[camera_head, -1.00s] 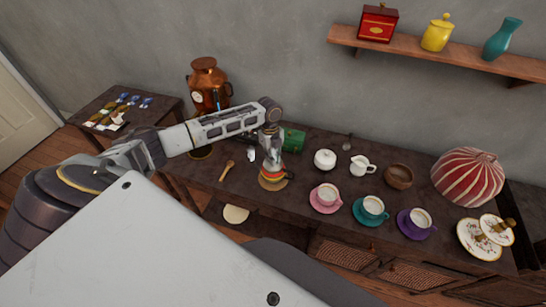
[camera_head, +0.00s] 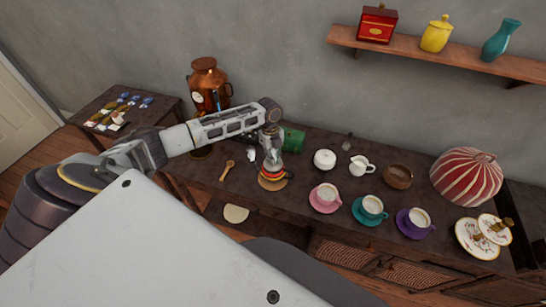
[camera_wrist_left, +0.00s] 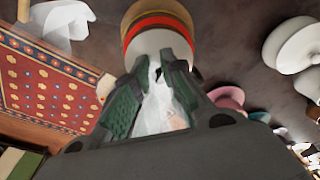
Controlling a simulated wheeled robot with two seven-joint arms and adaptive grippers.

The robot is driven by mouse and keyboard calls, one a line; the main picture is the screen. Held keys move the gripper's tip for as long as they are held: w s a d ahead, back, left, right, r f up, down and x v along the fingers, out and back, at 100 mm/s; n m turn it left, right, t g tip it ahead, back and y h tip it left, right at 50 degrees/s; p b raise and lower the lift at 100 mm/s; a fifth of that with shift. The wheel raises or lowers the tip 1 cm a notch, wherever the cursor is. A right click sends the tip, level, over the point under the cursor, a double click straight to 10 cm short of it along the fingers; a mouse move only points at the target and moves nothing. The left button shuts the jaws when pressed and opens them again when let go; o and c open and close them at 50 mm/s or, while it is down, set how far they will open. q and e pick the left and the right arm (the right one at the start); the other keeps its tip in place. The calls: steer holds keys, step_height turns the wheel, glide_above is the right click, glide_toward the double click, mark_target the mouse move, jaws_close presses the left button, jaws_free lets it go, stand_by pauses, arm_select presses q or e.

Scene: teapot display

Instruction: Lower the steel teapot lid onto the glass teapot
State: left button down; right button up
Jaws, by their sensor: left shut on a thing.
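The glass teapot with red and yellow bands (camera_head: 271,172) stands on a round tan mat (camera_head: 265,187) near the front edge of the dark table. Its banded part also shows beyond my fingertips in the left wrist view (camera_wrist_left: 158,22). My left gripper (camera_head: 272,153) points down right above the teapot. In the left wrist view its green-padded fingers (camera_wrist_left: 155,68) are close together on something small. A pale disc at the fingertips, apparently the steel lid (camera_wrist_left: 150,44), lies in line with the teapot. I cannot tell whether lid and teapot touch. My right gripper is not in view.
A green tin (camera_head: 293,140) stands close behind the teapot. A wooden spoon (camera_head: 227,171) lies to its left and a pink cup (camera_head: 326,193) stands to its right. A copper urn (camera_head: 207,85) is behind my arm. A wall shelf (camera_head: 440,60) is at upper right.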

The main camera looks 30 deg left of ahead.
arm_select(q)
steer(key=shift+f, duration=0.35)
stand_by(0.5)
steer(key=c, duration=1.4)
jaws_free()
steer(key=o, duration=0.5)
steer(key=shift+o, duration=0.2)
steer(key=shift+r, duration=0.1)
